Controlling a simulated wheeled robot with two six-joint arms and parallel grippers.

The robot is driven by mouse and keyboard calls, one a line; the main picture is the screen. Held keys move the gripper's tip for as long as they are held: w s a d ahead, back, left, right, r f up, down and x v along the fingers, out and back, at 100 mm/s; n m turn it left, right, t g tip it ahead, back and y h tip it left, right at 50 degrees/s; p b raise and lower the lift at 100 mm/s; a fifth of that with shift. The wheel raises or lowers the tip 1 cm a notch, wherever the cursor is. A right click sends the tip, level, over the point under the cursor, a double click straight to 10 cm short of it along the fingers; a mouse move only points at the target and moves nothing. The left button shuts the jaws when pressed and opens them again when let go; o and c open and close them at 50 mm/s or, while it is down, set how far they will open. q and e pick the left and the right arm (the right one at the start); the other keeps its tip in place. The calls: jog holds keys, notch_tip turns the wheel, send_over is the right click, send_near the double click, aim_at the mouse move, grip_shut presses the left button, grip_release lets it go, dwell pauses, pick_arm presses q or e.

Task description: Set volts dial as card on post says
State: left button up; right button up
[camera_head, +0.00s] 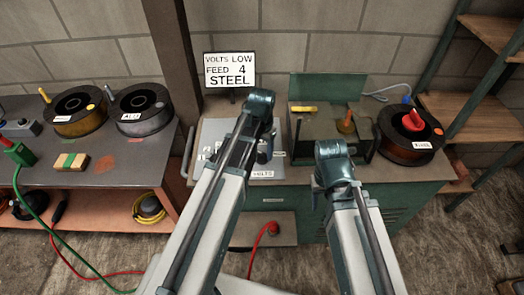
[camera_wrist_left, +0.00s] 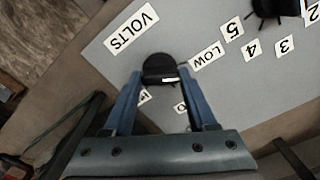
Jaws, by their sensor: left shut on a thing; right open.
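A white card (camera_head: 230,69) on a post reads "VOLTS LOW, FEED 4, STEEL". The black volts dial (camera_wrist_left: 160,66) sits on a grey panel (camera_head: 212,130), near the VOLTS label (camera_wrist_left: 131,28). My left gripper (camera_wrist_left: 161,77) is shut on the dial, one finger on each side. A short white mark shows on the dial's edge, on the side towards the gripper. The LOW label (camera_wrist_left: 208,56) is right of the dial; two other labels are partly hidden by the fingers. In the head view my left arm covers the dial. My right gripper (camera_head: 335,165) is open, its fingers mostly hidden.
Another black knob (camera_wrist_left: 268,8) with numbered labels is on the same panel. A green machine (camera_head: 328,125) and a dark spool (camera_head: 408,135) stand to the right. The left bench (camera_head: 100,165) holds two spools, a wooden block and a green plug.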

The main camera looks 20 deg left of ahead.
aim_at(262, 153)
pick_arm(q)
jog(key=shift+n, duration=1)
jog(key=o, duration=1.4)
jog(key=shift+c, duration=0.2)
notch_tip(262, 153, up, 14)
jog(key=p, duration=1.4)
jog(key=shift+f, duration=0.1)
